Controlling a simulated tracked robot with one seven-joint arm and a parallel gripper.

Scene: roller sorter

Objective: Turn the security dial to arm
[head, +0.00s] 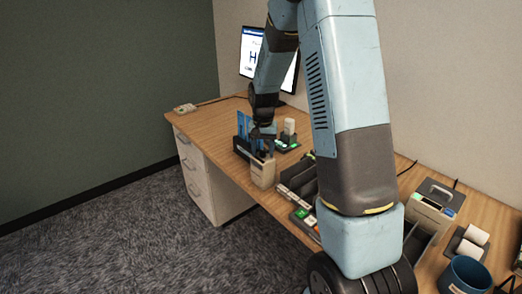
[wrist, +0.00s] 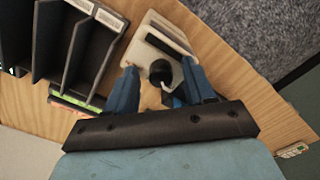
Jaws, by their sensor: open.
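The cream-coloured box (head: 263,174) stands near the front edge of the desk. In the wrist view the box (wrist: 152,50) shows a dark slot and a round black knob (wrist: 160,72), which looks like the security dial. My gripper (head: 262,140) is above the box in the head view. In the wrist view my gripper (wrist: 162,82) is open, with one blue finger on each side of the knob. I cannot tell whether the fingers touch the knob. The dial's markings are not readable, and my gripper hides the knob in the head view.
A dark divided rack (wrist: 68,45) stands close left of the box in the wrist view. On the desk (head: 215,125) are a monitor (head: 250,50), a grey-topped box (head: 432,205) and a blue cup (head: 465,275). Open floor (head: 110,240) lies in front.

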